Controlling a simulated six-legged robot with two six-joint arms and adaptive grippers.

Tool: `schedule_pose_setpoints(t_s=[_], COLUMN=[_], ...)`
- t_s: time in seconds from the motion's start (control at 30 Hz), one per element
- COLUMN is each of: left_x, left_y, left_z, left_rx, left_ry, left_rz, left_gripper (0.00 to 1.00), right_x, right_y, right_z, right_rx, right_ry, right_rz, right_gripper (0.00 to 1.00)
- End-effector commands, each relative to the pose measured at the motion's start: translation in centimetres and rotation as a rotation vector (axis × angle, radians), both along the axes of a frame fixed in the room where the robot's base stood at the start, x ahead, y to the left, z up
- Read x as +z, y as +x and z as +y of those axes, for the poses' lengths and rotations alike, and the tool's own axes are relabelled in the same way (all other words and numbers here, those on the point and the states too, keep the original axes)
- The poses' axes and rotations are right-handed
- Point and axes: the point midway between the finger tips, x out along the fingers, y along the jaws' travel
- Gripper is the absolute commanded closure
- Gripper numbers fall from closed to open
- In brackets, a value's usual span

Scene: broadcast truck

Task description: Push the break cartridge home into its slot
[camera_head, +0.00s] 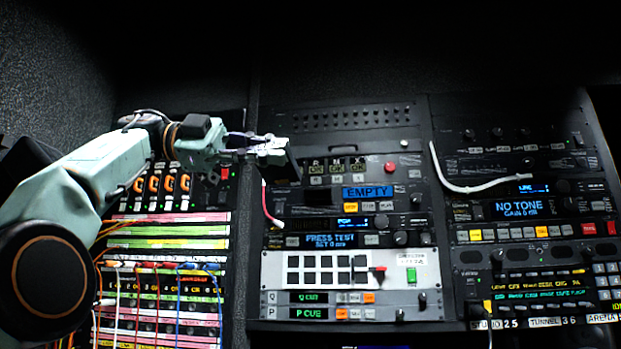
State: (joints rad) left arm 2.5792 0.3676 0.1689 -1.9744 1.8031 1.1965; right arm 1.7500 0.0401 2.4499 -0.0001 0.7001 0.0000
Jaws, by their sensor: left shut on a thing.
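My left gripper (270,150) reaches in from the left, in front of the upper part of the middle rack. It is shut on a thin dark piece (294,160) at its fingertips, which looks like the break cartridge; its outline is hard to make out against the black rack. The cartridge unit lies just right of and below the fingertips, with a blue display (367,192) reading EMPTY. A dark recess (318,197) left of that display may be the slot; I cannot tell whether the cartridge touches it. My right gripper is not in view.
A pink-white cable (270,205) hangs just below the gripper, and a white cable (470,187) loops across the right rack. A patch bay (160,290) with several cables is at lower left.

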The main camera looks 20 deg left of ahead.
Motion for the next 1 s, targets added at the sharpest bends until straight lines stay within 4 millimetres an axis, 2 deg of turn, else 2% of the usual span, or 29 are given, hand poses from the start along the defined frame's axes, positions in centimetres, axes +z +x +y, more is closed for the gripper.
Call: schedule_pose_setpoints(t_s=[0.17, 0.3, 0.87, 1.0], left_x=[0.4, 1.6, 2.3, 3.6], left_y=[-0.4, -1.4, -1.9, -2.5], left_z=[0.0, 0.4, 0.7, 1.6], left_rx=[0.002, 0.012, 0.02, 0.058], left_ry=[0.004, 0.007, 0.012, 0.023], left_rz=[-0.013, -0.047, -0.07, -0.132], left_gripper=[1.0, 1.0, 1.0, 1.0], right_x=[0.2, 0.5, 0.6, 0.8], right_y=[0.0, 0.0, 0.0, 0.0], right_z=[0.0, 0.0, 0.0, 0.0], right_rx=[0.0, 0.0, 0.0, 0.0], right_ry=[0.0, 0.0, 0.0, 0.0], right_rz=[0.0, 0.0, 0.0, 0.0], right_gripper=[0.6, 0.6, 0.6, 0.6])
